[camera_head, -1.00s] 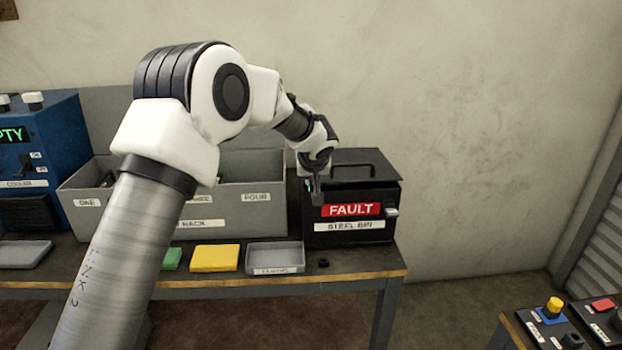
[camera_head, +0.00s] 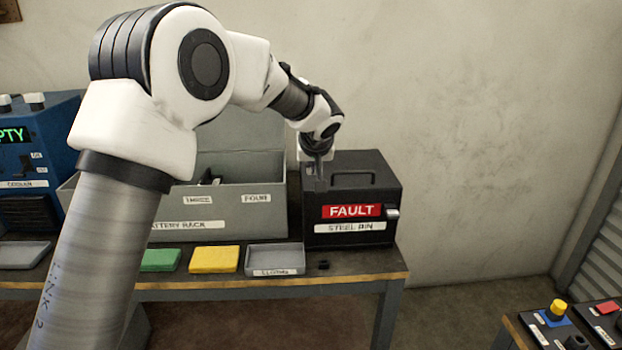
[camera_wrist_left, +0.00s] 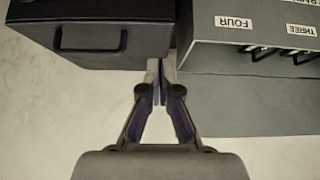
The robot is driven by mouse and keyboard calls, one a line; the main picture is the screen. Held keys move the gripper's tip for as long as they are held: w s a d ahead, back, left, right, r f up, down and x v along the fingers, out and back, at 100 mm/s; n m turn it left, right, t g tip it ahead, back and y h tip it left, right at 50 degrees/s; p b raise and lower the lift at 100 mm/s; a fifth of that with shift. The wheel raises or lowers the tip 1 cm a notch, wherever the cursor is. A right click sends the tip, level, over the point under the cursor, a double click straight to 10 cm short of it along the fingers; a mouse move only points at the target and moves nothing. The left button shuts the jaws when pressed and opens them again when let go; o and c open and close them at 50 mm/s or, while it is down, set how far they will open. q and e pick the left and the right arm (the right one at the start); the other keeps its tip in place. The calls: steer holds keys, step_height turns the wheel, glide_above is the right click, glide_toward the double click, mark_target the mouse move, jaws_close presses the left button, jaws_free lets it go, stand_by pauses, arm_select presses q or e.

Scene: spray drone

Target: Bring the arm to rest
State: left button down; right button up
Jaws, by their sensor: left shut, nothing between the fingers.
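My left arm comes in from the left in the head view and reaches over the bench. I cannot tell whether the gripper touches the bin. My right gripper does not show.
A grey tray (camera_head: 275,259), a yellow pad (camera_head: 214,260) and a green pad (camera_head: 160,261) lie along the bench front. A small black piece (camera_head: 323,265) lies beside the tray. The blue cooler (camera_head: 38,165) is at the left. A panel with a yellow button (camera_head: 558,307) is at lower right.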

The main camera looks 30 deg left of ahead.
arm_select(q)
steer(key=v, duration=0.5)
steer(key=s+d+f+g+h, duration=0.15)
steer(key=s+f, duration=0.25)
steer(key=f, duration=0.8)
steer(key=s+d+f+m+g, duration=0.1)
steer(key=s+f+g, duration=0.3)
steer(key=f, duration=0.7)
steer(key=s+d+f+g, duration=0.15)
steer(key=s+f, duration=0.35)
steer(key=f, duration=0.7)
steer(key=s+d+f+m+h, duration=0.1)
steer(key=s+f, duration=0.3)
steer(key=s, duration=0.5)
steer(key=s+d+f+m+h, duration=0.1)
steer(key=s+d+f+m, duration=0.1)
steer(key=s+f, duration=0.3)
steer(key=s+d+f+m+h, duration=0.1)
steer(key=s+f, duration=0.3)
steer(key=s, duration=0.9)
steer(key=shift+s+d+f+m, duration=0.35)
steer(key=shift+d+f+m, duration=0.05)
steer(key=shift+d+m, duration=0.2)
